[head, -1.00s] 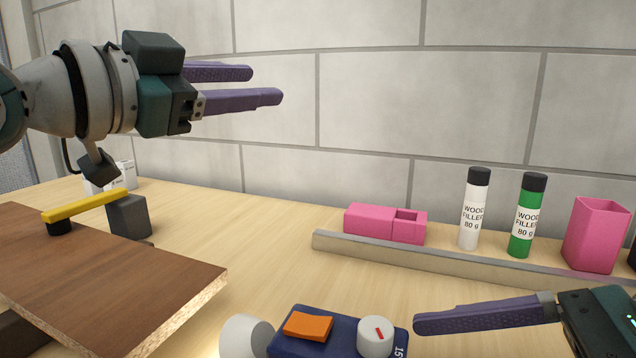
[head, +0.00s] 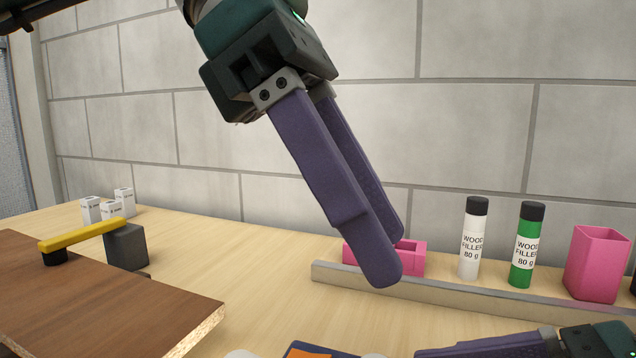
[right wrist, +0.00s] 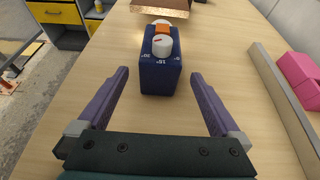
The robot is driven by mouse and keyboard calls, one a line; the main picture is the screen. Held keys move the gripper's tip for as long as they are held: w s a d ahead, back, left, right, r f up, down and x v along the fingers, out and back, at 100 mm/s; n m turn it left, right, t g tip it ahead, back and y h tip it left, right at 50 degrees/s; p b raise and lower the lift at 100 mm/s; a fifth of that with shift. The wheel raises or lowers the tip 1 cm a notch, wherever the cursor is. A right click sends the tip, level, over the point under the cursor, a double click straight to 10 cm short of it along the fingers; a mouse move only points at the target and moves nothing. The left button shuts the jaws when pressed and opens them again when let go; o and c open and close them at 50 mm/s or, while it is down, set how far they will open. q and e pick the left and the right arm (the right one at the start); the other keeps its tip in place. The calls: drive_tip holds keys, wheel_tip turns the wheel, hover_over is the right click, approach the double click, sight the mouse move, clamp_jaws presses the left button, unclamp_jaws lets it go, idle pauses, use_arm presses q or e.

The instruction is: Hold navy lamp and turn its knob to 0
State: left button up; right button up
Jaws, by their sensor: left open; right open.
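The navy lamp (right wrist: 160,75) stands on the table in the right wrist view, with an orange block (right wrist: 162,30) on top and a white knob (right wrist: 163,45) with a red mark. A "15" is printed beside the knob. In the head view only its top edge (head: 305,351) shows at the bottom. My right gripper (right wrist: 158,80) is open, its purple fingers on either side of the lamp's near end, apart from it. My left gripper (head: 390,255) is open and empty, pointing down in front of the pink box, above and behind the lamp.
A wooden board (head: 90,300) lies at left with a yellow bar (head: 85,235) and grey block (head: 126,247). A metal rail (head: 480,293) runs along the back, with a pink box (head: 415,260), two wood filler tubes (head: 474,240) and a pink cup (head: 597,262) behind it.

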sight(301, 345)
drive_tip(key=shift+a, duration=0.1)
drive_tip(key=shift+w+a+f, duration=0.1)
drive_tip(key=shift+a, duration=0.15)
drive_tip(key=x, duration=0.9)
drive_tip(key=shift+f, duration=0.1)
use_arm(q)
drive_tip(key=a, duration=0.1)
drive_tip(key=w+a+y, duration=0.1)
drive_tip(key=a+f+t+y, duration=0.1)
drive_tip(key=shift+w, duration=0.3)
